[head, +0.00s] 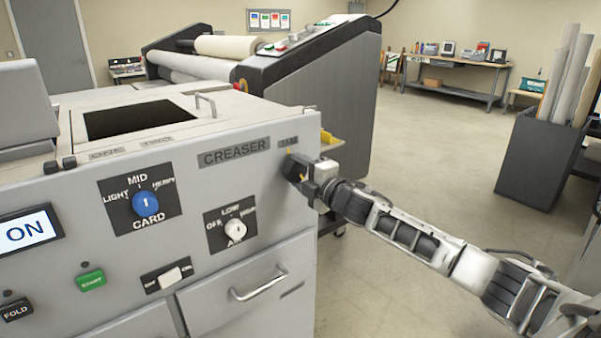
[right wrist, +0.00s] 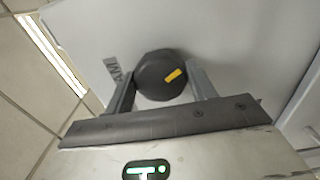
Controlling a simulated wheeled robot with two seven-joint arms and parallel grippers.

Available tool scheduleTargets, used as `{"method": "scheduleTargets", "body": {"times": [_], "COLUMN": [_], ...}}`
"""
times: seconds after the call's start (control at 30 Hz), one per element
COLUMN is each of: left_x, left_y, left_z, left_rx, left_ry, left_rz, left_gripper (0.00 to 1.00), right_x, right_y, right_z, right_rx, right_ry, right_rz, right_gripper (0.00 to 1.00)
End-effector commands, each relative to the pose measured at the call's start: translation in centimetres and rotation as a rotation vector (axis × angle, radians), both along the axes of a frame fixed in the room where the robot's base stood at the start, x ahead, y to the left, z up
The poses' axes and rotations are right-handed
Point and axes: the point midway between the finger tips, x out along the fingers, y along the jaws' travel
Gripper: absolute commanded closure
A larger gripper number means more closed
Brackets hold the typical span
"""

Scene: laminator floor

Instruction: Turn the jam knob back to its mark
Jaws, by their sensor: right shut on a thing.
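In the head view the knob (head: 291,166) sits at the right end of the creaser's (head: 225,180) grey front panel, partly hidden by my gripper. My right gripper (head: 304,176) is shut on the knob, with one finger on each side of it in the right wrist view (right wrist: 162,85). The yellow line points off toward one finger. I cannot make out the mark. My left gripper is not in view.
The panel also holds a blue CARD dial (head: 146,204), a white AIR dial (head: 235,229), a green START button (head: 91,280) and a drawer handle (head: 259,285). A laminator (head: 325,90) stands behind. A dark bin of rolls (head: 540,160) stands right. Open floor lies between.

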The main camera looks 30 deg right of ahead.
Motion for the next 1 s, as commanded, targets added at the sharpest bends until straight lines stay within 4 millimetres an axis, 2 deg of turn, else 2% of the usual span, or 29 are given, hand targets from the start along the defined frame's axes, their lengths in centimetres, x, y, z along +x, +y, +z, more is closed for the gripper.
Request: {"method": "scheduleTargets", "body": {"times": [1.0], "left_x": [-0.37], "left_y": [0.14], "left_z": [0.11], "left_rx": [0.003], "left_ry": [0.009], "left_rz": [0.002], "left_gripper": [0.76], "right_x": [-0.01], "right_y": [0.13], "right_z": [0.32], "right_rx": [-0.965], "right_ry": [-0.076], "right_rz": [0.0], "right_gripper": [0.67]}}
